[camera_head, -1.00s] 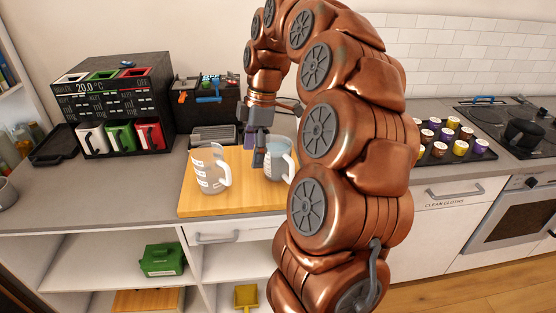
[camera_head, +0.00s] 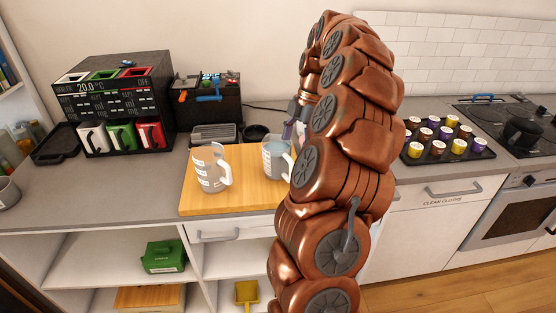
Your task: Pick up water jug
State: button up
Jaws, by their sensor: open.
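Two clear jugs with white markings and handles on their right stand upright on a wooden board (camera_head: 200,204). The right jug (camera_head: 275,160) has bluish water in it; my arm covers its right edge. The left jug (camera_head: 208,172) looks empty. My gripper (camera_head: 290,131) shows only in part, at the upper right of the water jug. It is open and holds nothing that I can see. My arm hides most of it, and I cannot tell whether it touches the jug's handle.
A black dispenser (camera_head: 112,95) with white, green and red cups stands at the back left. A dark machine (camera_head: 208,100) stands behind the board. A black tray (camera_head: 428,153) of several colored pods lies to the right, near the hob (camera_head: 500,112).

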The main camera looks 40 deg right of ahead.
aim_at(280, 161)
jog(key=shift+w+d+p+x, duration=0.15)
jog(key=shift+p+x, duration=0.55)
jog(key=shift+x, duration=0.6)
jog(key=shift+w+d+p+x, duration=0.1)
jog(key=shift+p+x, duration=0.6)
jog(key=shift+x, duration=0.6)
jog(key=c, duration=1.3)
jog(key=shift+c, duration=0.2)
